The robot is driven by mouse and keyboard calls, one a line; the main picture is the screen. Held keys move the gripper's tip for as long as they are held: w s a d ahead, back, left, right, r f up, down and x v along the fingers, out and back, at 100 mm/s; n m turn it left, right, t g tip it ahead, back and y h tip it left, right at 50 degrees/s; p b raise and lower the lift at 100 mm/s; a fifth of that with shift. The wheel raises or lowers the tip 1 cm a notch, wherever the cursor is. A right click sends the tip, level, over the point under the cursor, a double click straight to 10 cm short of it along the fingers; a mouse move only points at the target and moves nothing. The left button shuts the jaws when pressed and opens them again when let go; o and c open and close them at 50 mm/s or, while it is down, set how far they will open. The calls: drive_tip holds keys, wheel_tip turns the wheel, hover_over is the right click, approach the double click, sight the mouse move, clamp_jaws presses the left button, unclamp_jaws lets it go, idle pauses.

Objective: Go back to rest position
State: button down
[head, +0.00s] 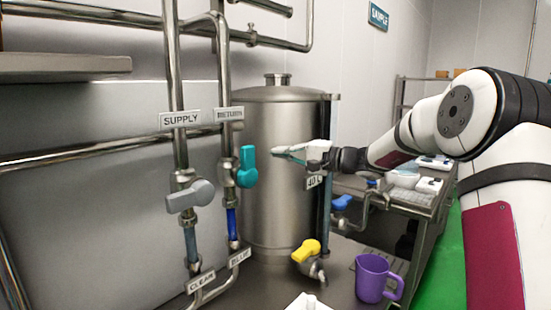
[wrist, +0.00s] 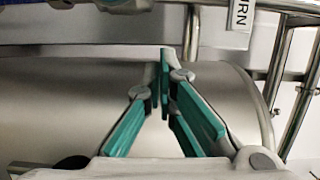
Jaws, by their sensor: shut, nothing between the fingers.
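My gripper (head: 280,151) is in front of the steel tank (head: 268,205) in the head view, pointing left toward the pipes. In the wrist view my gripper (wrist: 164,75) has its teal fingertips together with nothing between them. The teal valve handle (head: 247,167) on the return pipe is upright, a little left of the fingertips and apart from them in the head view. The grey valve handle (head: 190,196) on the supply pipe is turned sideways.
A yellow valve handle (head: 306,251) sits low at the tank's front. A purple mug (head: 374,278) stands on the steel bench to its right. A blue valve handle (head: 342,202) is behind. A steel shelf (head: 65,66) juts out at the upper left.

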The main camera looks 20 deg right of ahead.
drive_tip(key=v, duration=0.9)
drive_tip(key=s+a+f+n+g+h, duration=0.2)
drive_tip(key=s+a+f+g+h, duration=0.15)
drive_tip(key=s+a, duration=0.55)
drive_tip(key=s+a+f+n+g+h, duration=0.25)
drive_tip(key=s+a+g, duration=0.35)
drive_tip(key=s, duration=0.5)
drive_tip(key=s+d+f+n+t+h, duration=0.1)
drive_tip(key=s+d+f+h, duration=0.1)
drive_tip(key=s, duration=0.8)
drive_tip(key=s+d+f+n+t+h, duration=0.1)
drive_tip(key=s+d+f+n+h, duration=0.1)
drive_tip(key=s, duration=0.8)
drive_tip(key=d+f+h, duration=0.1)
drive_tip(key=d+h, duration=0.1)
drive_tip(key=h, duration=0.1)
drive_tip(key=shift+b, duration=0.35)
drive_tip(key=shift+s+n+t, duration=0.15)
drive_tip(key=shift+n+t, duration=0.1)
idle(2.2)
